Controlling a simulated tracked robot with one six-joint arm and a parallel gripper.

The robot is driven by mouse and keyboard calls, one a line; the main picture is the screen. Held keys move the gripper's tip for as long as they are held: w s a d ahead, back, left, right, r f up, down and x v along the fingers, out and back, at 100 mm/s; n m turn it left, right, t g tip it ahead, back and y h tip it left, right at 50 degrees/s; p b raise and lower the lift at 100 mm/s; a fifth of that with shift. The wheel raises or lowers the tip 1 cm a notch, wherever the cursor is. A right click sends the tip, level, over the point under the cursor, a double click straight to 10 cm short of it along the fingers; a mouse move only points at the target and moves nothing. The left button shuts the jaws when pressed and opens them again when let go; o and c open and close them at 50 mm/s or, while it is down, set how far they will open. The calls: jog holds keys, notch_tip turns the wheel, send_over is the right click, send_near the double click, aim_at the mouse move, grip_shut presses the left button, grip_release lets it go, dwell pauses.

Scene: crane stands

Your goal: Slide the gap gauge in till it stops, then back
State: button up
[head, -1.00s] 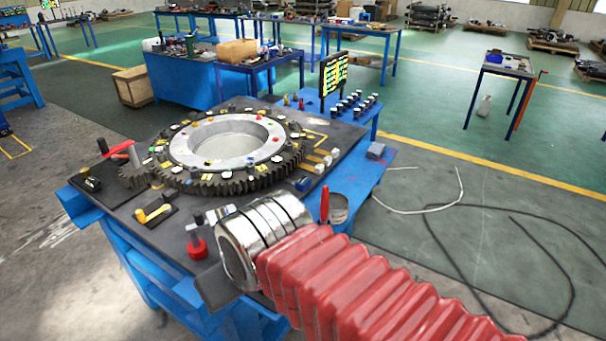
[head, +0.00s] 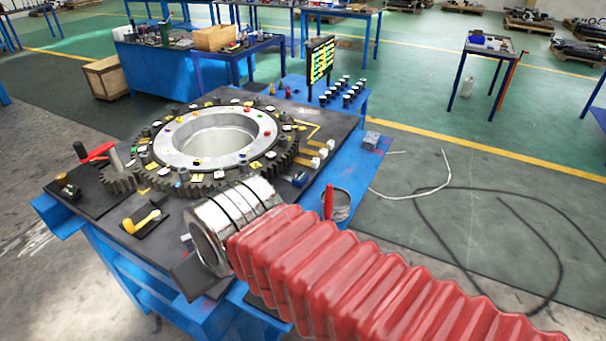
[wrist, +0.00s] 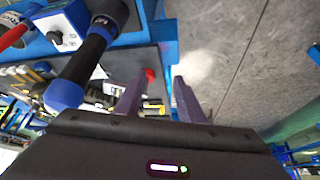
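In the wrist view my gripper (wrist: 157,97) has its two purple fingers apart, with nothing visibly held between them. A red knob (wrist: 150,75) shows beyond the fingers, nearer the left one; it may be part of the gap gauge, but I cannot tell. No gauge can be made out for sure in the head view. There, a large dark toothed ring (head: 235,178) with a pale inner ring lies on the bench, with small markers around it. My arm's chrome and red end covers the bench's front part and hides my fingers.
A lit display (head: 320,62) stands behind. A blue-and-black handle (wrist: 85,65) is close in the wrist view.

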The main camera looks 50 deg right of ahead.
jog(key=shift+o, duration=1.4)
jog(key=shift+w+d+r, duration=0.2)
jog(key=shift+w+r, duration=0.05)
jog(key=shift+w, duration=0.1)
jog(key=o, duration=0.3)
jog(key=w+d+r+g, duration=0.1)
jog(key=w+d+r, duration=0.2)
jog(key=w+d, duration=0.4)
jog(key=shift+w+r+n, duration=0.15)
jog(key=shift+w+n, duration=0.25)
jog(key=shift+w, duration=0.1)
jog(key=n+y, duration=0.1)
jog(key=n, duration=0.1)
send_over(302, 176)
jog(key=s+d, duration=0.2)
jog(key=s, duration=0.4)
notch_tip(302, 176, down, 7)
jog(key=shift+w+a, duration=0.2)
jog(key=x, duration=1.4)
jog(key=shift+s+a, duration=0.2)
jog(key=shift+c, duration=0.3)
